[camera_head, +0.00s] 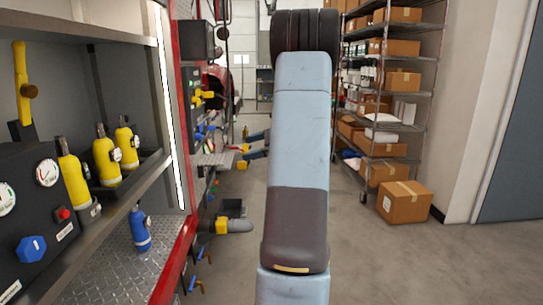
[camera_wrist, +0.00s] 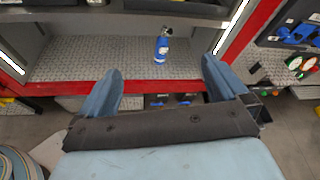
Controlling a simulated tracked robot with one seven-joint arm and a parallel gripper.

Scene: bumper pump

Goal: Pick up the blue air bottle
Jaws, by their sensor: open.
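The blue air bottle (camera_head: 139,229) stands upright on the diamond-plate lower shelf of the red-edged compartment, at the left in the head view. In the wrist view the blue bottle (camera_wrist: 162,47) stands on the same shelf, ahead of my gripper and roughly between its fingers in the picture. My gripper (camera_wrist: 163,82) is open and empty, with its two blue-grey fingers wide apart. It is still short of the bottle and does not touch it. In the head view my arm fills the middle, and two fingers (camera_head: 254,144) show beyond it to the left.
Several yellow bottles (camera_head: 107,160) stand on the upper shelf beside a black gauge panel (camera_head: 38,190). The compartment's red front edge (camera_wrist: 120,87) lies between my gripper and the blue bottle. Cardboard boxes (camera_head: 405,202) and a wire rack stand at the right. The shelf around the blue bottle is clear.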

